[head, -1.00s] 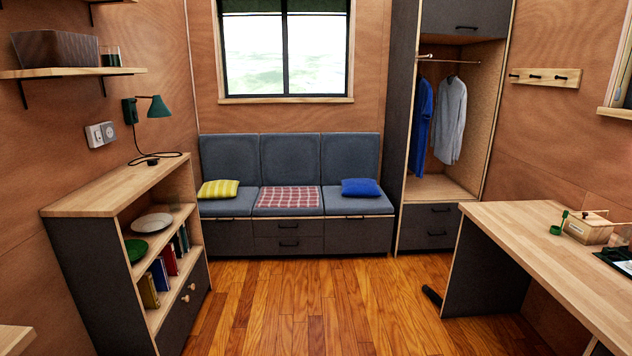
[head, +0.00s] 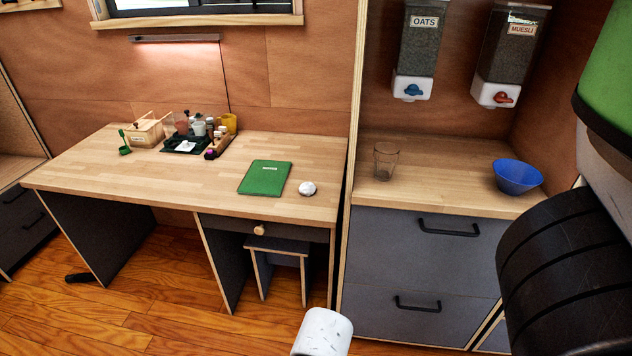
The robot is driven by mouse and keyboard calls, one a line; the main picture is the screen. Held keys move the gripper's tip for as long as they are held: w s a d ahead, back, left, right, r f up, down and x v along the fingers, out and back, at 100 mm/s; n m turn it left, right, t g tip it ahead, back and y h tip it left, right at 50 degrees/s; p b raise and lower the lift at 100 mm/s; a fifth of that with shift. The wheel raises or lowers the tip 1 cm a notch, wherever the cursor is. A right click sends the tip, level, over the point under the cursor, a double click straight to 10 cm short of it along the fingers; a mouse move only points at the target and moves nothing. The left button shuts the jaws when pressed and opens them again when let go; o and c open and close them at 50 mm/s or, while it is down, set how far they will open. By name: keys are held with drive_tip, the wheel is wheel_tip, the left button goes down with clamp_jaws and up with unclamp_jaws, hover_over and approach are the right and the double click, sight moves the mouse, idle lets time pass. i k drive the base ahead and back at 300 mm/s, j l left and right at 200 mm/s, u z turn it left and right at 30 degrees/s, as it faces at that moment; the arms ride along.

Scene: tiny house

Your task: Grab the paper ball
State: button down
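A small white paper ball (head: 307,188) lies on the wooden desk (head: 190,208), near its right end. It sits just right of a green booklet (head: 265,178) and apart from it. Parts of my own arm show at the right edge and at the bottom middle of the head view. My gripper's fingers do not show.
A wooden box (head: 147,132) and a dark tray with jars (head: 186,146) stand at the back of the desk. Right of it, a counter holds a glass (head: 386,160) and a blue bowl (head: 518,177). A stool (head: 277,258) is under the desk.

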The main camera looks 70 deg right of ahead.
sight(307, 188)
drive_tip(key=z, duration=1.35)
drive_tip(key=i+j, duration=0.2)
drive_tip(key=j, duration=0.2)
drive_tip(key=i+j+u, duration=0.1)
drive_tip(key=j, duration=0.35)
drive_tip(key=i, duration=0.05)
